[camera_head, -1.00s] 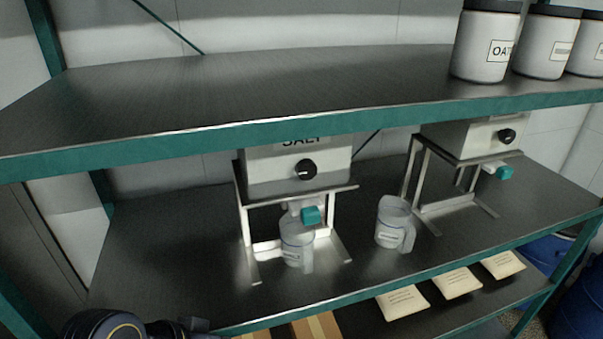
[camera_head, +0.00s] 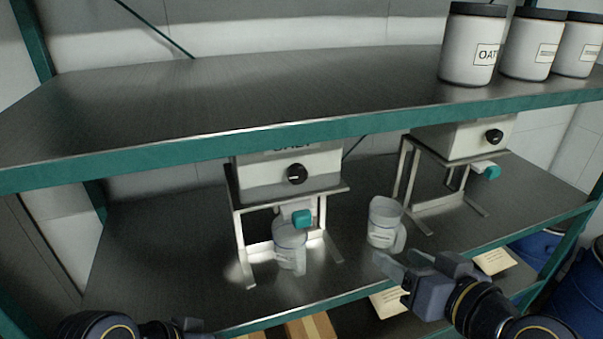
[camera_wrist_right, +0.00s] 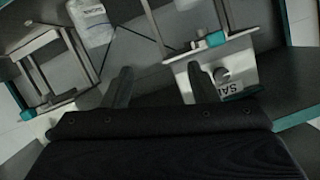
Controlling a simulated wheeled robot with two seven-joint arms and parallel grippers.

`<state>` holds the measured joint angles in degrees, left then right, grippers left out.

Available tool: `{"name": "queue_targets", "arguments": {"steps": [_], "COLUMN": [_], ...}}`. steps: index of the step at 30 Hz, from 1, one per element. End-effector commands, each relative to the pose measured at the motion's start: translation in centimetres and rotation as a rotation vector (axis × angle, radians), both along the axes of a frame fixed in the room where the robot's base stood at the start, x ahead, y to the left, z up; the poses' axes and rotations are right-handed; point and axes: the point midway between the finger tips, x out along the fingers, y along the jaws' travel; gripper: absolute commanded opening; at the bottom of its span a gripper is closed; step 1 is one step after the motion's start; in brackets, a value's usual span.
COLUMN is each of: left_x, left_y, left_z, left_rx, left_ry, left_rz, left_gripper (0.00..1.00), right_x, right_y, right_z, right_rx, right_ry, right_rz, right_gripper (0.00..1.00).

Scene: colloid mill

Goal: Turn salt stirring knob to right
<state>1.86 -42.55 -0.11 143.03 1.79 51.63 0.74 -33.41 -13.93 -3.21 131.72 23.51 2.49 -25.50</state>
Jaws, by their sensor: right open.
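The salt machine (camera_head: 265,175) is a pale box on a metal stand under the upper shelf, its label partly hidden by the shelf edge. Its round black stirring knob (camera_head: 297,174) has a white mark lying about level. In the right wrist view the salt knob (camera_wrist_right: 221,75) shows beside the right-hand finger. My right gripper (camera_head: 392,264) is open and empty, in front of the lower shelf, to the right of and below the knob, apart from it. My left gripper (camera_head: 190,325) is at the bottom edge, mostly cut off, its fingers unclear.
A second machine (camera_head: 460,140) is further right. The upper shelf's teal edge (camera_head: 250,142) overhangs the machines.

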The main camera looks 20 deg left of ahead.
Motion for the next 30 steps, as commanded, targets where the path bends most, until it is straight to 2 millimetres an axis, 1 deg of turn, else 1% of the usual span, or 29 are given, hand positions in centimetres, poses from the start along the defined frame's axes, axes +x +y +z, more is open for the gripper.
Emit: {"name": "queue_targets", "arguments": {"steps": [1, 3, 6, 9, 12, 14, 24, 27, 30], "left_x": [0.0, 0.0, 0.0, 0.0, 0.0, 0.0, 0.0, 0.0, 0.0], "left_y": [0.0, 0.0, 0.0, 0.0, 0.0, 0.0, 0.0, 0.0, 0.0], "left_z": [0.4, 0.7, 0.9, 1.0, 1.0, 1.0, 1.0, 1.1, 1.2], "left_rx": [0.000, 0.000, 0.000, 0.000, 0.000, 0.000, 0.000, 0.000, 0.000], "left_ry": [0.000, 0.000, 0.000, 0.000, 0.000, 0.000, 0.000, 0.000, 0.000], "left_rz": [0.000, 0.000, 0.000, 0.000, 0.000, 0.000, 0.000, 0.000, 0.000], "left_gripper": [0.36, 0.36, 0.36, 0.36, 0.36, 0.36, 0.36, 0.36, 0.36], "right_x": [0.7, 1.3, 1.4, 1.1, 1.1, 1.4, 5.7, 6.7, 7.2], "right_y": [3.7, 7.2, 10.8, 13.0, 13.9, 14.2, 17.0, 17.6, 18.0], "right_z": [1.8, 3.8, 5.7, 6.6, 7.1, 7.1, 7.1, 7.1, 7.1], "right_rx": [-0.002, -0.006, -0.023, -0.042, -0.052, -0.054, -0.054, -0.052, -0.053], "right_ry": [-0.087, -0.199, -0.320, -0.394, -0.429, -0.435, -0.433, -0.433, -0.433], "right_rz": [0.032, 0.028, 0.003, -0.022, -0.038, -0.042, -0.042, -0.043, -0.043], "right_gripper": [0.54, 0.54, 0.54, 0.54, 0.54, 0.54, 0.54, 0.54, 0.54]}}
